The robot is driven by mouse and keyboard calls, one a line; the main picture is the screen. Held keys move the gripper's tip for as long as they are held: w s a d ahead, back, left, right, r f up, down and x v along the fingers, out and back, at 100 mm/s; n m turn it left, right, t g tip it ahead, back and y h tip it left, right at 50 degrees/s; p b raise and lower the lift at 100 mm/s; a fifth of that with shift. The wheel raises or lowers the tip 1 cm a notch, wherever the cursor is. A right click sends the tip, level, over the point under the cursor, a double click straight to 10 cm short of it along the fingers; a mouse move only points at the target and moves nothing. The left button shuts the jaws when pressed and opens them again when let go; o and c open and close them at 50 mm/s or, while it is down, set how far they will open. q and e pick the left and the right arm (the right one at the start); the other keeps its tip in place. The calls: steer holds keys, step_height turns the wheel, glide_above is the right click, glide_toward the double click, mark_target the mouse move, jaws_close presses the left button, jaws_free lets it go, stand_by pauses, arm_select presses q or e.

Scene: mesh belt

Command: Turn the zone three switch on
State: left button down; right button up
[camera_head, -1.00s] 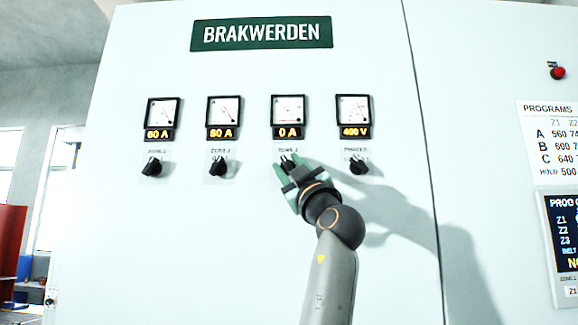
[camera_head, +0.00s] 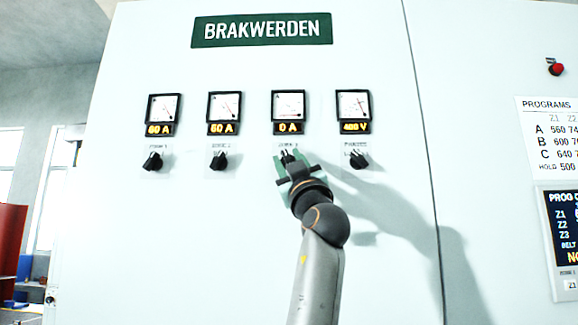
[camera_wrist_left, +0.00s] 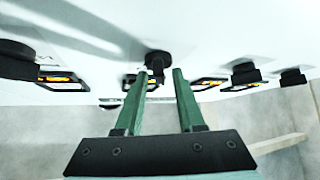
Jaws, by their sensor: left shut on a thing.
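The zone three switch (camera_head: 287,156) is the third black rotary knob from the left on the pale panel, below a meter reading 0 A (camera_head: 288,128). My left gripper (camera_head: 289,165) has its green fingers on either side of this knob and is shut on it. In the left wrist view the knob (camera_wrist_left: 158,60) shows at the tips of the fingers (camera_wrist_left: 165,77). The fingers partly hide the knob in the head view, so its exact pointing is hard to tell. My right gripper is not in view.
Similar knobs sit to the left (camera_head: 153,161), (camera_head: 219,160) and right (camera_head: 358,158), under meters reading 60 A, 60 A and 400 V. A red button (camera_head: 556,68) and a program display (camera_head: 563,235) are at the far right.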

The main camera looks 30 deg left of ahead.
arm_select(q)
steer(key=m+t+h+b, duration=0.1)
steer(key=m+t, duration=0.1)
steer(key=m+t+h+b, duration=0.1)
steer(key=m+t+h, duration=0.1)
steer(key=m, duration=0.1)
steer(key=m+t+h+b, duration=0.1)
steer(key=m+t+h, duration=0.1)
steer(key=m, duration=0.1)
steer(key=shift+s+a+f, duration=0.15)
steer(key=shift+f, duration=0.1)
steer(key=m+t+h+b, duration=0.1)
steer(key=m+t+h, duration=0.1)
steer(key=m+h, duration=0.2)
steer(key=shift+a+m+b, duration=0.1)
steer(key=shift+m+b, duration=0.25)
steer(key=shift+m, duration=0.25)
steer(key=m+h, duration=0.2)
steer(key=m+t+h, duration=0.1)
steer(key=m+h, duration=0.1)
steer(key=shift+r+m+h, duration=0.2)
steer(key=shift+m+h, duration=0.1)
steer(key=shift+h, duration=0.1)
steer(key=shift+m+h+p, duration=0.85)
steer(key=shift+m+h, duration=0.95)
steer(key=shift+m, duration=0.2)
steer(key=shift+m+h, duration=0.5)
steer(key=shift+f+m, duration=0.1)
steer(key=shift+m, duration=0.2)
